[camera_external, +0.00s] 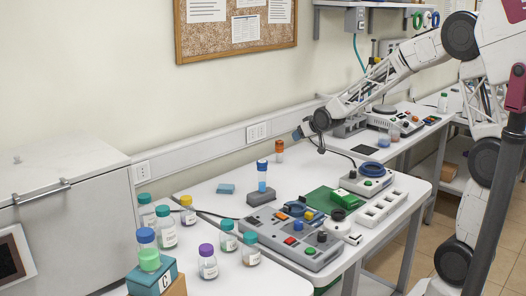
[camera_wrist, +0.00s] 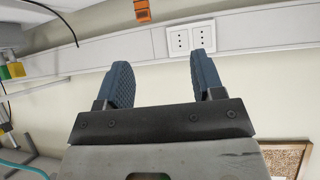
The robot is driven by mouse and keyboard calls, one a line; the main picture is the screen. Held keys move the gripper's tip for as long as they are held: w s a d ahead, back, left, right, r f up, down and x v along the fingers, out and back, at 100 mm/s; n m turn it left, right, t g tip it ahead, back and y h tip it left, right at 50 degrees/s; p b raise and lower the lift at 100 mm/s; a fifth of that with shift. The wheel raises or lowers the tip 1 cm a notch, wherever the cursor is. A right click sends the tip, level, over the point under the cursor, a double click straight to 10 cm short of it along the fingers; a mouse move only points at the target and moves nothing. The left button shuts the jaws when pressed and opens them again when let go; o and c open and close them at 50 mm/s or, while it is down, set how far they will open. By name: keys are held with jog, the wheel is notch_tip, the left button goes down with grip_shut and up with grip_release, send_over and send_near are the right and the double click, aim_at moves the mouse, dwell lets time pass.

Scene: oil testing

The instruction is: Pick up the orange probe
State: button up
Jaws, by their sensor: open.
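My gripper (camera_external: 299,132) is raised above the back of the white table, near the wall. In the wrist view its two blue fingers (camera_wrist: 163,66) are apart with nothing between them. An orange object (camera_wrist: 142,10) shows at the top edge of the wrist view, beyond the fingers and not touching them. In the external view a small orange-brown upright item (camera_external: 279,152) stands at the back of the table, below and left of my gripper. I cannot tell whether either is the orange probe, as they are too small or cut off.
A grey control box (camera_external: 292,240) with coloured buttons sits at the front of the table. A blue-capped vial (camera_external: 262,177) stands in a dark block. Several capped bottles (camera_external: 208,262) stand at the left. A wall socket (camera_wrist: 190,38) and rail are close behind my gripper.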

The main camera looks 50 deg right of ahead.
aim_at(277, 141)
jog(key=w+d+f+t, duration=0.1)
jog(key=w+d+f, duration=0.1)
jog(key=w, duration=0.2)
jog(key=w+d+f+t, duration=0.1)
jog(key=w+d+f, duration=0.1)
jog(key=w+f, duration=0.1)
jog(key=w+d+f+t, duration=0.1)
jog(key=w+d+f, duration=0.1)
jog(key=w, duration=0.4)
jog(key=shift+w+f+h, duration=0.1)
jog(key=shift+f+h, duration=0.2)
jog(key=shift+h, duration=0.1)
jog(key=shift+w, duration=0.1)
jog(key=shift+x, duration=1.15)
jog(key=shift+w+f, duration=0.1)
jog(key=shift+x, duration=2.55)
jog(key=c, duration=1)
jog(key=shift+c, duration=0.2)
